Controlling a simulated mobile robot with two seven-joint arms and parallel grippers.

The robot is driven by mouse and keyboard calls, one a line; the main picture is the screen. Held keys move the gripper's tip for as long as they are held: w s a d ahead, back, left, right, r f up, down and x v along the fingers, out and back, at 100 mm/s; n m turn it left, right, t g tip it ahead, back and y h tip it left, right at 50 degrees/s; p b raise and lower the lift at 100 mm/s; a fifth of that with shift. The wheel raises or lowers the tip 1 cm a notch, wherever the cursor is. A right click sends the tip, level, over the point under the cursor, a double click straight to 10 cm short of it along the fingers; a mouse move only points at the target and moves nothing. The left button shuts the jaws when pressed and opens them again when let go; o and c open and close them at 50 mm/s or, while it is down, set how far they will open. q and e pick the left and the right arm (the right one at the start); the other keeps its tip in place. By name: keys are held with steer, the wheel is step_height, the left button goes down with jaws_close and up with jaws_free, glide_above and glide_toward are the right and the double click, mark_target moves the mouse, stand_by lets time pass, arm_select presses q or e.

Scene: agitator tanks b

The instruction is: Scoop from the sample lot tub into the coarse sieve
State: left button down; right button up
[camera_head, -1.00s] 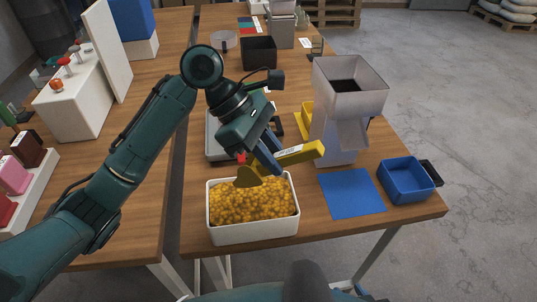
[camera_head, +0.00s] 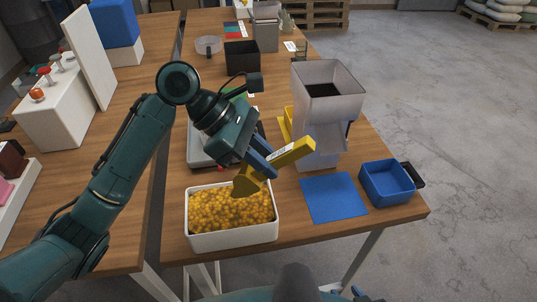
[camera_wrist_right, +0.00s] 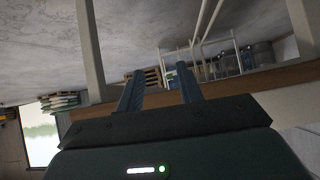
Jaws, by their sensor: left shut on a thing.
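The sample lot tub (camera_head: 232,241) is a white rectangular tub of yellow-orange grains at the near edge of the right table. My left gripper (camera_head: 262,161) is shut on the handle of a yellow scoop (camera_head: 292,152). The scoop slants, handle up to the right, with its bowl low at the tub's back right corner, over or in the grains. Whether the bowl holds grains is hidden. A blue square pan with a black handle (camera_head: 387,184) stands at the right; I cannot tell whether it is the coarse sieve. My right gripper (camera_wrist_right: 160,82) is open and empty in the wrist view.
A grey hopper machine (camera_head: 322,115) stands behind the scoop, close to its handle. A blue mat (camera_head: 334,197) lies bare between tub and pan. A grey tray (camera_head: 200,148) is behind the tub, a black bin (camera_head: 242,56) further back.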

mark_target(248, 195)
arm_select(q)
steer(key=shift+h, duration=0.8)
steer(key=a+f, duration=0.2)
steer(key=f, duration=0.3)
steer(key=shift+w+a+f+b, duration=0.1)
steer(key=shift+w+a+b, duration=0.05)
steer(key=shift+a+b, duration=0.2)
steer(key=shift+y, duration=0.7)
steer(key=f, duration=0.4)
steer(key=a+f+p, duration=0.1)
steer(key=f, duration=0.1)
steer(key=shift+f, duration=0.1)
steer(key=y, duration=0.3)
steer(key=r+t+y, duration=0.1)
steer(key=y, duration=0.3)
steer(key=shift+w+r+y, duration=0.1)
steer(key=shift+r+y, duration=0.1)
steer(key=shift+y, duration=0.1)
steer(key=d+r+y, duration=0.2)
steer(key=d+r, duration=0.2)
steer(key=shift+s+d, duration=0.3)
steer(key=shift+d, duration=0.1)
